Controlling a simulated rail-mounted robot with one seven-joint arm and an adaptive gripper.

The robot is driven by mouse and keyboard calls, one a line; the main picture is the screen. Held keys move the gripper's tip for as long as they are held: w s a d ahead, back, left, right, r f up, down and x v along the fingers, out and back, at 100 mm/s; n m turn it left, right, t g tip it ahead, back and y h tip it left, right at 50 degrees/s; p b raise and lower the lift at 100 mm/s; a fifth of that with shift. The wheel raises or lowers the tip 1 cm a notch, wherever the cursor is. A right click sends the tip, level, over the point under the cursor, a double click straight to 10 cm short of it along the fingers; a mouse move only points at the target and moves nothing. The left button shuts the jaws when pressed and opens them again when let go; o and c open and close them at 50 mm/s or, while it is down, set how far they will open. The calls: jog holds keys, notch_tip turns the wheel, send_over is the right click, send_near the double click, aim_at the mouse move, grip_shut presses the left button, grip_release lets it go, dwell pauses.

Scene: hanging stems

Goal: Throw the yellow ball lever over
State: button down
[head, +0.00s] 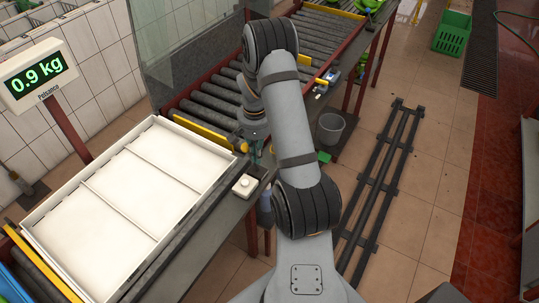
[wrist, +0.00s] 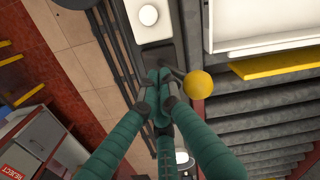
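The yellow ball (wrist: 198,85) is the knob of a short dark lever (wrist: 175,74) in the wrist view. The lever rises from a dark grey housing beside the rollers, and its ball end points right. In the head view my gripper (head: 258,153) is below my wrist, beside the conveyor edge, and my arm hides much of the lever area.
A white button box (head: 244,185) sits near the lever; its round button (wrist: 148,15) shows in the wrist view. A white divided tray (head: 95,187) lies left. A roller conveyor (head: 211,97) with yellow bars runs behind. A scale display (head: 38,77) reads 0.9 kg. A grey bucket (head: 330,129) stands below.

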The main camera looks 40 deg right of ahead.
jog(key=shift+s+d, duration=0.2)
jog(key=shift+s, duration=0.3)
notch_tip(320, 180, up, 10)
jog(key=p, duration=0.6)
jog(key=shift+p, duration=0.3)
notch_tip(320, 180, down, 10)
jog(key=b, duration=0.7)
jog(key=shift+f, duration=0.15)
jog(key=shift+w+a+r, duration=0.1)
jog(key=shift+w+r, duration=0.1)
jog(key=shift+w+a, duration=0.1)
jog(key=shift+w, duration=0.15)
jog(key=shift+s, duration=0.1)
